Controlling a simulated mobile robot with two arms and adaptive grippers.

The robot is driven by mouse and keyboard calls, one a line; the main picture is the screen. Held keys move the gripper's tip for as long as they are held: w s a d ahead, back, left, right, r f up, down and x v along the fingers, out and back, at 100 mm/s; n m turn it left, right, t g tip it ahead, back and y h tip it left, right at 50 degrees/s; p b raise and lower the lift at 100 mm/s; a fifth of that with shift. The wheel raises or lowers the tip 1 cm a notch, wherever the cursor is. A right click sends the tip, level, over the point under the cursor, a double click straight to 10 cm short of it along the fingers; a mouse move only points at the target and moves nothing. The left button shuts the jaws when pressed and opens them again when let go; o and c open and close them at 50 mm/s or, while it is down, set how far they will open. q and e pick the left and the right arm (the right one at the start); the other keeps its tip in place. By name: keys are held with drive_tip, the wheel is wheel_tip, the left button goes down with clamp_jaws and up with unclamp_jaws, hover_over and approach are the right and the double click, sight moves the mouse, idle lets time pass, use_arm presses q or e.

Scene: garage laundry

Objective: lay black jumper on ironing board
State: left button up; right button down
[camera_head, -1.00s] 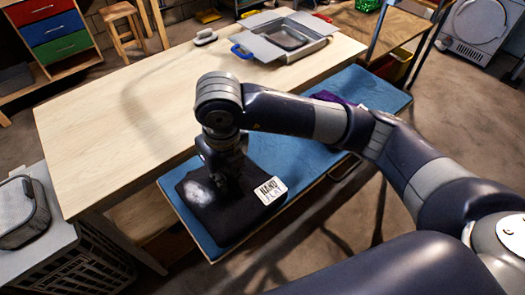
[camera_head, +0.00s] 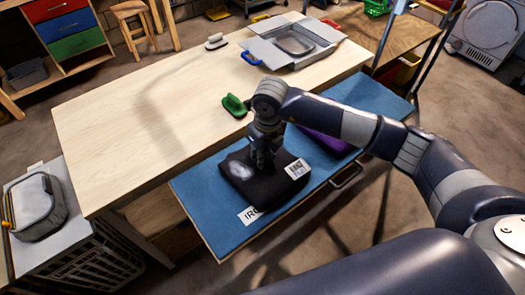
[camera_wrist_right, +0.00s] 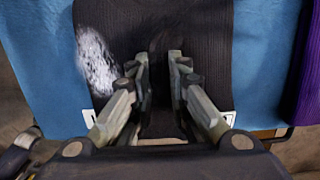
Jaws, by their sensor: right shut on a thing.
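The black jumper (camera_head: 243,188) is a folded dark bundle with a pale fuzzy patch and a white label. It is over the near left part of the blue ironing board (camera_head: 200,205). My right gripper (camera_head: 264,163) points down at the jumper's middle and is shut on its cloth. In the right wrist view, the fingers (camera_wrist_right: 163,72) are against the ribbed black jumper (camera_wrist_right: 195,20), with the pale patch to their left and blue board (camera_wrist_right: 262,60) on both sides. I cannot tell whether the jumper's underside touches the board. My left gripper is out of view.
A purple cloth (camera_head: 322,143) lies on the board just right of the jumper. A wooden table (camera_head: 150,120) adjoins the board, with a green object (camera_head: 235,105), an iron (camera_head: 216,41) and a grey tray (camera_head: 293,42). A basket (camera_head: 85,265) stands left. The board's left end is clear.

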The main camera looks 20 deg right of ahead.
drive_tip(key=shift+f, duration=0.1)
drive_tip(key=c, duration=1.5)
unclamp_jaws()
drive_tip(key=shift+c, duration=0.2)
wheel_tip(320, 180, up, 12)
drive_tip(key=s+b, duration=0.1)
drive_tip(key=b, duration=0.2)
drive_tip(key=shift+s+d+b, duration=0.2)
drive_tip(key=shift+b, duration=0.1)
